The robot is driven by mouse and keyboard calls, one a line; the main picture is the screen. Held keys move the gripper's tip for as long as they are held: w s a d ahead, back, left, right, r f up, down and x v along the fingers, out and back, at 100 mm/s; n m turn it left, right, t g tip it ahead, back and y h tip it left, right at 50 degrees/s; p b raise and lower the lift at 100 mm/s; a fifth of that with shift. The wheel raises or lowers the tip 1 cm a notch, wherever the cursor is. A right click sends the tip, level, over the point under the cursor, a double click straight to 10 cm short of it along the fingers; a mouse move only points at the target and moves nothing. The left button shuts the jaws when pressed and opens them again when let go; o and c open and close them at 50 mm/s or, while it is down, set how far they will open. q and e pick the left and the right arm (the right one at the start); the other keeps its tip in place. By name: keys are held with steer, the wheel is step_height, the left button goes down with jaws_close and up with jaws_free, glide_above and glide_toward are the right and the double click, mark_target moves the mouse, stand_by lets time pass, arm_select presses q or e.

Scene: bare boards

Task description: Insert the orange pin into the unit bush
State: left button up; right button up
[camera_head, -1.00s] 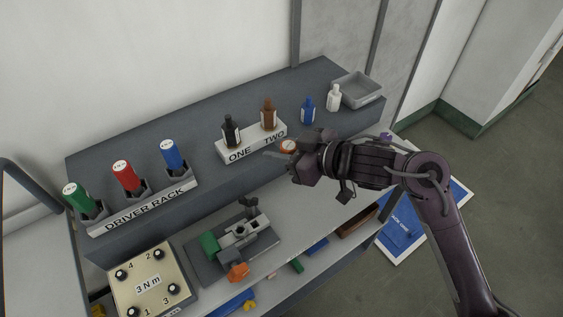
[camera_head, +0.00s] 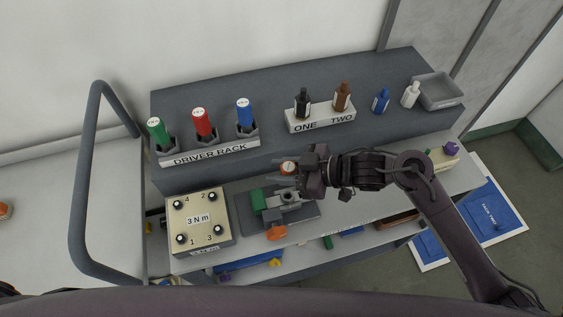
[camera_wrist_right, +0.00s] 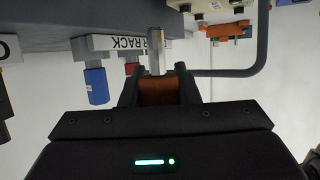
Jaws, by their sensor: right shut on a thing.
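My right gripper (camera_head: 300,170) is shut on the orange pin (camera_head: 288,168), which has a pale round top in the head view. In the right wrist view the pin's orange part (camera_wrist_right: 158,91) sits between the fingers, with a bare metal shaft (camera_wrist_right: 156,50) sticking out ahead. The unit (camera_head: 284,198) is a grey block in a fixture on a dark base plate (camera_head: 247,217), with a green block at its left and an orange knob in front. The gripper is above and behind the unit, the pin apart from it. The bush's bore is not clear. My left gripper is out of view.
Behind stands a raised dark shelf with the driver rack (camera_head: 212,152), the ONE/TWO bottle holder (camera_head: 321,120) and a grey tray (camera_head: 440,91). A 3 Nm box (camera_head: 199,219) stands left of the fixture. A grey rail (camera_head: 85,170) rises at the left.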

steer(key=shift+r, duration=0.1)
steer(key=shift+p, duration=0.3)
steer(key=b, duration=0.4)
glide_above(282, 194)
step_height(282, 194, down, 6)
steer(key=shift+w+r, duration=0.1)
steer(key=shift+r, duration=0.1)
steer(key=shift+f, duration=0.15)
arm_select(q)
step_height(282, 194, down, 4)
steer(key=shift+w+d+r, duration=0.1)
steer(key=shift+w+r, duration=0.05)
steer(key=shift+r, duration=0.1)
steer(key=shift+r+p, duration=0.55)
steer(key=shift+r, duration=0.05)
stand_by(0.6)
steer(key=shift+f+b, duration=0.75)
arm_select(e)
steer(key=shift+f, duration=1)
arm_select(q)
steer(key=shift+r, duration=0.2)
arm_select(e)
steer(key=shift+r, duration=0.15)
arm_select(q)
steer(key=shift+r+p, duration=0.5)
steer(key=shift+p, duration=0.2)
arm_select(e)
steer(key=shift+a+r, duration=0.1)
steer(key=shift+r, duration=0.4)
